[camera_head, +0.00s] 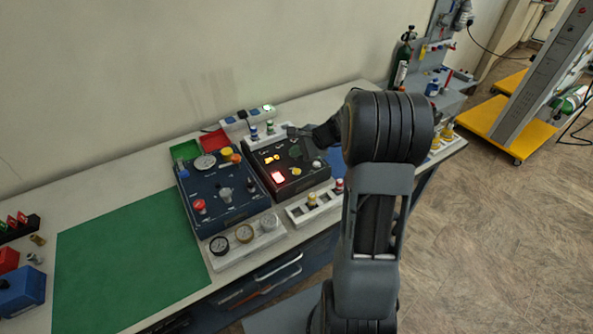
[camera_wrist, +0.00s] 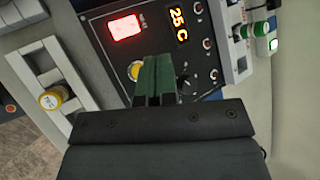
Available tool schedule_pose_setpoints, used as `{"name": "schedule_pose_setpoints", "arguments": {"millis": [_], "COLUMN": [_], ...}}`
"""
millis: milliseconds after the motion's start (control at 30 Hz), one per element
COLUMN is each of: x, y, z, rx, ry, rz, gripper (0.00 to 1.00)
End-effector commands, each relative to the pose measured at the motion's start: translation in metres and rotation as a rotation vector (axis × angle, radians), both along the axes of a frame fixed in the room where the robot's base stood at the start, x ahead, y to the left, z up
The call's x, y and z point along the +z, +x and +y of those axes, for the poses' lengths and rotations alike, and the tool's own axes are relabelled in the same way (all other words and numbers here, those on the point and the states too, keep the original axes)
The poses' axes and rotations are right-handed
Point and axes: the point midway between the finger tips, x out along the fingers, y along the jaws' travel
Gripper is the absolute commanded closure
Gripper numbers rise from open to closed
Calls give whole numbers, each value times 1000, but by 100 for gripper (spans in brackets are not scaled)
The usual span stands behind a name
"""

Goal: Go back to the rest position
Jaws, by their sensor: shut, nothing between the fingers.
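My gripper (camera_wrist: 154,82) is shut and empty in the wrist view, its green-tipped fingers together over a dark control panel (camera_wrist: 205,73). The panel has a lit red button (camera_wrist: 124,27), a yellow knob (camera_wrist: 135,71) and an orange display reading about 25 C. In the head view my arm reaches over the bench from the right. The same dark panel shows there with its glowing red button (camera_head: 278,177), and my gripper is near its upper right part, partly hidden by the arm.
A blue panel (camera_head: 222,214) with gauge and knobs stands left of the dark one. A white gauge tray (camera_head: 241,257) and a white fitting holder (camera_head: 297,214) lie in front. A green mat (camera_head: 127,255) is bare. A yellow-based cart (camera_head: 515,135) stands at right.

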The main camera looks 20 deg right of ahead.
Motion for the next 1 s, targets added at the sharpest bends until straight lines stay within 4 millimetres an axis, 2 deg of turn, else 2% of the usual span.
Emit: {"name": "schedule_pose_setpoints", "arguments": {"millis": [300, 367, 467, 567, 800, 1000], "x": [-1, -7, -23, -20, 18, 49], "y": [-1, -7, -31, -66, -147, -193], "z": [0, 0, 2, 13, 51, 71], "rx": [20, 63, 174, 359, 873, 1154], "ry": [-16, -51, -129, -267, -669, -956], "rz": [-10, -4, 35, 47, -14, -111], "gripper": [100, 100, 100, 100, 100, 100]}}
